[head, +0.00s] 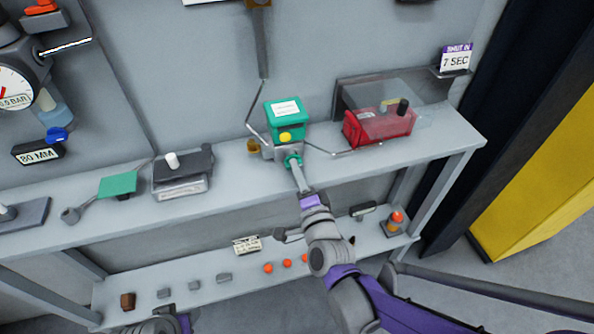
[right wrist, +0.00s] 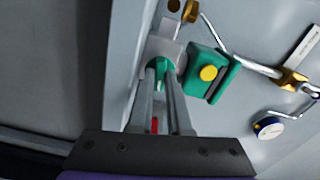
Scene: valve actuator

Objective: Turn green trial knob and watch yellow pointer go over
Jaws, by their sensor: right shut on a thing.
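The green trial knob (head: 293,160) sits at the front of a grey valve body, below a green box (head: 286,112) with a white label. A round yellow part (head: 286,136) is on the front of the box; I cannot tell which way any pointer on it faces. My right gripper (head: 296,168) is shut on the knob. In the right wrist view its two fingers (right wrist: 163,82) are around the green knob (right wrist: 162,68), beside the green box with the yellow disc (right wrist: 208,73). Part of my left gripper (head: 166,318) shows at the bottom edge; its fingers are unclear.
A red box (head: 378,126) under a clear cover stands right of the valve on the shelf (head: 232,190). A grey block with a white knob (head: 181,174) and a green-plated lever (head: 117,184) are left. Thin pipes run beside the valve. The lower shelf holds small orange and grey parts.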

